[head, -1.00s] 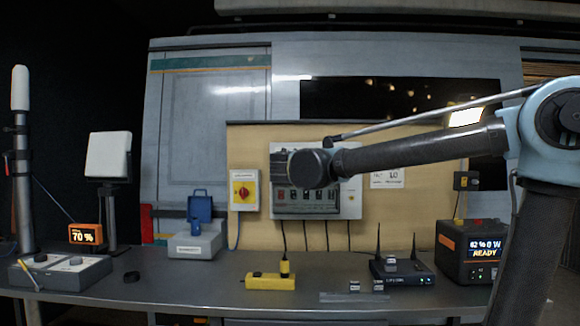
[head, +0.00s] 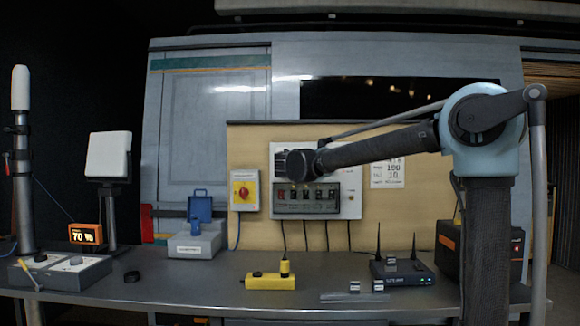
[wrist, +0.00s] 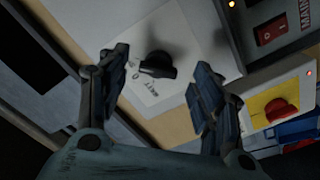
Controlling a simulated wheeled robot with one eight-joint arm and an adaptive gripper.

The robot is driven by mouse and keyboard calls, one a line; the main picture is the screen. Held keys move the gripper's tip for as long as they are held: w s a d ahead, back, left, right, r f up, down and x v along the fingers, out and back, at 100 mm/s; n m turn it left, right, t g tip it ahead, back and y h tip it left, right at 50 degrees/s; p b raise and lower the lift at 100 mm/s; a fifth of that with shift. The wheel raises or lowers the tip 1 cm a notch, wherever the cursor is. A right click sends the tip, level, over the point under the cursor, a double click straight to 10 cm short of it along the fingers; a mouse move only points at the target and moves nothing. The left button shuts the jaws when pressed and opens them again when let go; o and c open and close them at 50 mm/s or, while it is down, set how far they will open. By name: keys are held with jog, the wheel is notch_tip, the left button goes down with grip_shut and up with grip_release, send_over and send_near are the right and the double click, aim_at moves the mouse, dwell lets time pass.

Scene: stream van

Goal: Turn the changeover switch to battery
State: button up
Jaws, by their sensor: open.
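The changeover switch shows in the wrist view as a black knob (wrist: 158,66) on a white plate (wrist: 190,28). The plate carries a "0" beside the knob's left end and a mark that looks like "BATT" below it. My gripper (wrist: 160,66) is open, with one finger left and one right of the knob in that picture. I see no clear contact, and the gap in depth is hard to tell. In the head view my gripper (head: 283,162) is in front of the upper part of the grey wall panel (head: 349,205), and the knob is hidden there.
A yellow plate with a red knob (head: 243,191) is left of the panel; it shows in the wrist view (wrist: 281,108). A red rocker switch (wrist: 272,29) is near the white plate. Below are a yellow power strip (head: 270,282), router (head: 403,273) and blue-and-grey case (head: 195,243).

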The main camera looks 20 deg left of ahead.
jog(key=shift+x, duration=1.4)
jog(key=c, duration=1.1)
jog(key=shift+r+n, duration=0.15)
jog(key=shift+n, duration=4.3)
jog(key=shift+r+n, duration=0.15)
jog(key=shift+n, duration=4.3)
jog(key=shift+d, duration=0.1)
